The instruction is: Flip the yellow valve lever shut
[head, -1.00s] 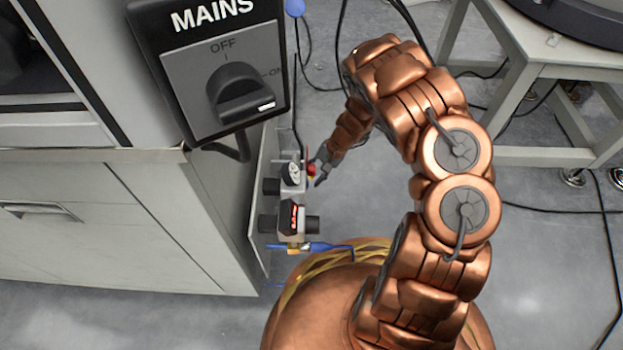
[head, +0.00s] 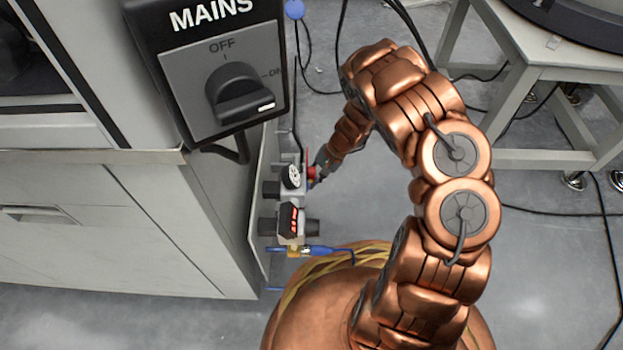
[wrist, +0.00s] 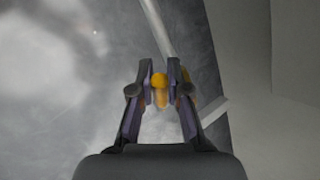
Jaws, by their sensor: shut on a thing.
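The yellow valve lever (wrist: 159,80) shows in the wrist view as a small rounded yellow-orange piece between my two fingers. My gripper (wrist: 160,74) is shut on it, one finger on each side. In the head view my gripper (head: 318,176) is at the right side of the valve assembly (head: 291,198), by a small red part (head: 311,172). The lever cannot be made out there, and its angle is unclear in both views.
The MAINS switch box (head: 215,75) hangs close above and left of the valve assembly. A grey cabinet (head: 110,225) stands on the left. A blue-ended fitting (head: 318,250) sits below the valve. A table (head: 540,70) stands at the right, with cables on the floor.

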